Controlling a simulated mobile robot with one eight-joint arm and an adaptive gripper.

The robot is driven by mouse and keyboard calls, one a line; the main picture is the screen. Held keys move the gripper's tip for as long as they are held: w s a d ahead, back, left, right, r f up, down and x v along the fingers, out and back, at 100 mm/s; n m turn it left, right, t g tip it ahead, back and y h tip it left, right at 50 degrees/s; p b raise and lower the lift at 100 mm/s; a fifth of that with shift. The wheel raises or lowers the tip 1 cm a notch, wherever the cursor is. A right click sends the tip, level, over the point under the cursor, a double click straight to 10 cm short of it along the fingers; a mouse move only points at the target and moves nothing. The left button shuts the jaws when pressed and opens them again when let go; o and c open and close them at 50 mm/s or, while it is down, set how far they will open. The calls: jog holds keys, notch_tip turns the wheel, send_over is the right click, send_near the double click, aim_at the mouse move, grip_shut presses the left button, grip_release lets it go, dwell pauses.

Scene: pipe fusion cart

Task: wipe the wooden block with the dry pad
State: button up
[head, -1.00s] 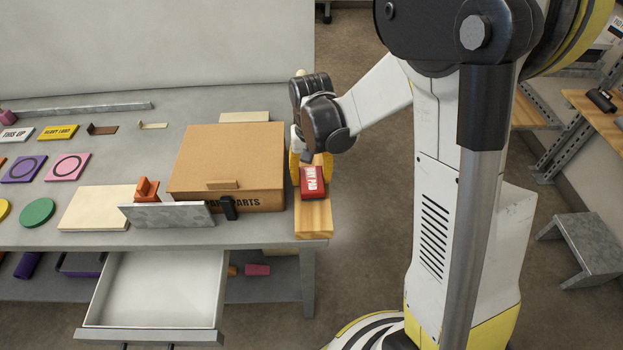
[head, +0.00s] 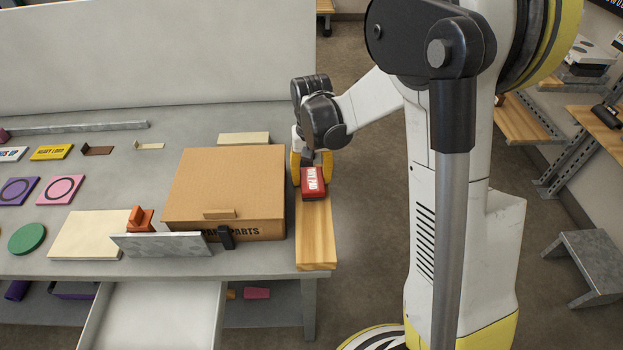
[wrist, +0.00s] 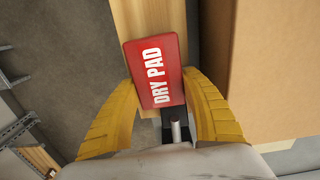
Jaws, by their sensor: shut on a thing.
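The dry pad (head: 313,184) is a red block with white lettering. My gripper (head: 311,166) is shut on it, with yellow fingers on either side of its near end in the wrist view (wrist: 158,108). The red pad (wrist: 155,70) is over the wooden block (head: 315,240), a long pale plank at the right end of the bench. The plank also shows in the wrist view (wrist: 145,17), under and beyond the pad. The pad appears to rest on the plank, but I cannot tell for sure whether they touch.
A cardboard parts box (head: 225,185) stands close to the left of the plank. A black clip-like piece (head: 226,237) and a grey metal plate (head: 162,245) are in front of it. An open drawer (head: 155,315) sticks out below the bench. The floor lies open right of the plank.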

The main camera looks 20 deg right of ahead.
notch_tip(320, 180, up, 3)
jog(key=shift+s+r+p, duration=0.1)
jog(key=shift+r+p, duration=0.05)
jog(key=shift+p, duration=0.4)
jog(key=shift+r+p, duration=0.5)
jog(key=shift+r, duration=0.15)
jog(key=shift+r+p, duration=1.1)
jog(key=shift+r, duration=0.55)
